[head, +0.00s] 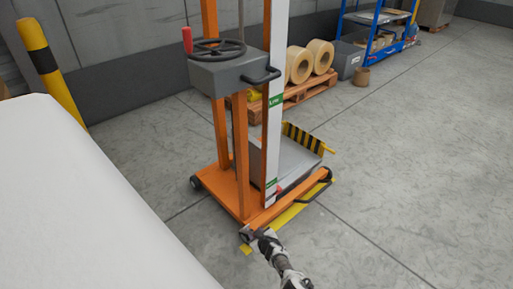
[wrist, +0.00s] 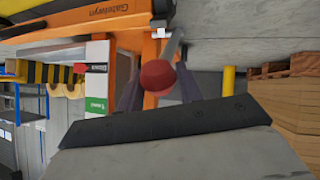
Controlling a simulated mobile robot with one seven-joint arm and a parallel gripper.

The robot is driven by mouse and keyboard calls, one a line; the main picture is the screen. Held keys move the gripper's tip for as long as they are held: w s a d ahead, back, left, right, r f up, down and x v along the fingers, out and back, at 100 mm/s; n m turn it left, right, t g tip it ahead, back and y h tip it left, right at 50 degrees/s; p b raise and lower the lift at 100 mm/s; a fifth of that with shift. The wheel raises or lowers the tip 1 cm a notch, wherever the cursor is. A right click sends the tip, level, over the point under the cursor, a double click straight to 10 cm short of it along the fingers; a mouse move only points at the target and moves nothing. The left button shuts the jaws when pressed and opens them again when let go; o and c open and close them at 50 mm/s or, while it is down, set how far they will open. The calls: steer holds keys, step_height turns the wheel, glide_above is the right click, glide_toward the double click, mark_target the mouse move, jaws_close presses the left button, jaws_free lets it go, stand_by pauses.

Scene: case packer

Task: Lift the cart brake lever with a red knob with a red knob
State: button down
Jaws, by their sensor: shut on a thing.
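The orange cart (head: 230,185) stands on the grey floor, with a tall mast and a low wheeled base. My gripper (head: 262,236) is down at the base's near corner. In the wrist view a round red knob (wrist: 157,75) sits between the two dark fingers of my gripper (wrist: 158,88). A grey lever arm (wrist: 174,43) runs up from behind the knob to the orange frame. The fingers are shut on the knob. In the head view this knob is hidden by my gripper.
A grey box with a black handwheel (head: 217,47) and an upright red-topped handle (head: 187,40) is on the mast. A pallet (head: 290,97) with paper rolls stands behind. A white surface (head: 85,215) fills the near left. The floor at right is clear.

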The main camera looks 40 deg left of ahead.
steer(key=c, duration=1.1)
jaws_free()
steer(key=shift+w+a+r, duration=0.1)
steer(key=shift+w+r, duration=0.05)
steer(key=shift+r, duration=0.1)
steer(key=shift+o, duration=0.7)
steer(key=shift+f, duration=0.15)
steer(key=p+v, duration=1.4)
steer(key=shift+f, duration=0.15)
